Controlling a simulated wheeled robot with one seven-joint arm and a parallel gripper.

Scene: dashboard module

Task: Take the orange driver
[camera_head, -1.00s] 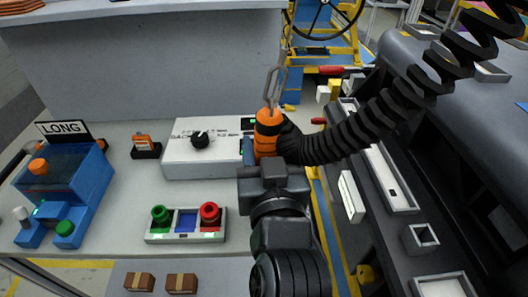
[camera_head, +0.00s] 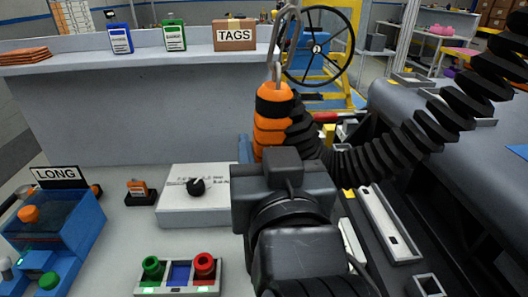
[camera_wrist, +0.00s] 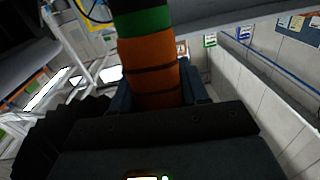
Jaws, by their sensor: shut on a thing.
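The orange driver (camera_head: 272,115), an orange body with black bands, stands upright under a grey metal hanger (camera_head: 288,35). Its top appears to meet the hanger's lower end. My gripper (camera_head: 260,147) is shut on the driver's lower part, with a blue finger at its left side. In the wrist view, the driver (camera_wrist: 152,65) rises between the blue fingers of my gripper (camera_wrist: 160,93), with a green band above the orange part. My dark wrist hides the driver's lower end in the head view.
A black coiled hose (camera_head: 400,130) runs from beside the driver to the upper right. A white dial box (camera_head: 194,205), a red-and-green button panel (camera_head: 180,275) and a blue LONG box (camera_head: 60,225) stand on the left bench. A shelf (camera_head: 160,50) is behind, holding a TAGS box (camera_head: 234,35).

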